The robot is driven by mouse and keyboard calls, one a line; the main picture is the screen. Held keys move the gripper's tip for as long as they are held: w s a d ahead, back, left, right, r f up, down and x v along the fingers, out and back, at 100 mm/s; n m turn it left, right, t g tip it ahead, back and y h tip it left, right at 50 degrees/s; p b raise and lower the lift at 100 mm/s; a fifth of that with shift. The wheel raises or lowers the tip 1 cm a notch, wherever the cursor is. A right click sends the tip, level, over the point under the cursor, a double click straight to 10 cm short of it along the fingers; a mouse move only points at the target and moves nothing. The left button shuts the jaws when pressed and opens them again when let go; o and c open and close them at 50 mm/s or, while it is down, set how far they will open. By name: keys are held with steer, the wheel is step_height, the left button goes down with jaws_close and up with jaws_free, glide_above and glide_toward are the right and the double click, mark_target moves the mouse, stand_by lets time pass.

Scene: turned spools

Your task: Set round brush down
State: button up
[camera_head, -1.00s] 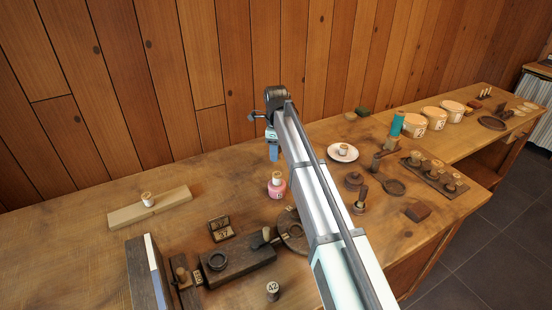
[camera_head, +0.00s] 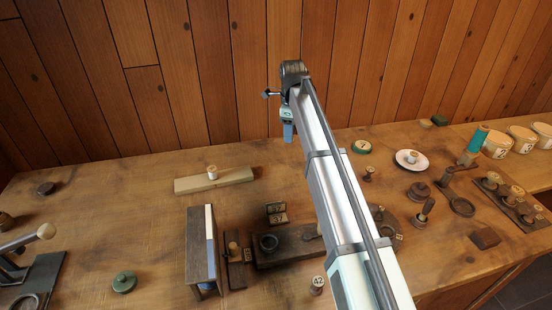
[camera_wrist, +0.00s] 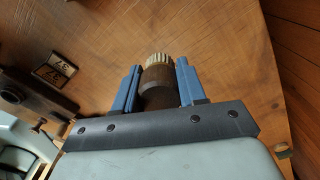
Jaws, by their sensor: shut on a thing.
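My gripper (camera_wrist: 160,68) has two blue fingers shut on the round brush (camera_wrist: 156,77). In the wrist view the brush has a dark brown round body and a ring of pale cream bristles pointing away from the palm. The wooden table lies beyond it; the gap under the bristles is hard to judge. In the head view my gripper (camera_head: 288,131) hangs over the back of the table, right of a pale wooden strip (camera_head: 240,178). The brush cannot be made out there.
A white saucer (camera_head: 425,163) with a small spool and a green-topped disc (camera_head: 361,147) stand to the right. Dark number blocks (camera_head: 277,213) and an upright dark board (camera_head: 198,255) are in front. A green lid (camera_head: 124,282) lies front left. The back left of the table is mostly clear.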

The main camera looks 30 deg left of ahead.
glide_above(275, 158)
steer(key=shift+m, duration=1.5)
steer(key=shift+s+f, duration=0.1)
steer(key=shift+f, duration=4.7)
steer(key=o, duration=1)
steer(key=shift+f, duration=0.1)
steer(key=shift+o, duration=0.2)
step_height(275, 158, up, 12)
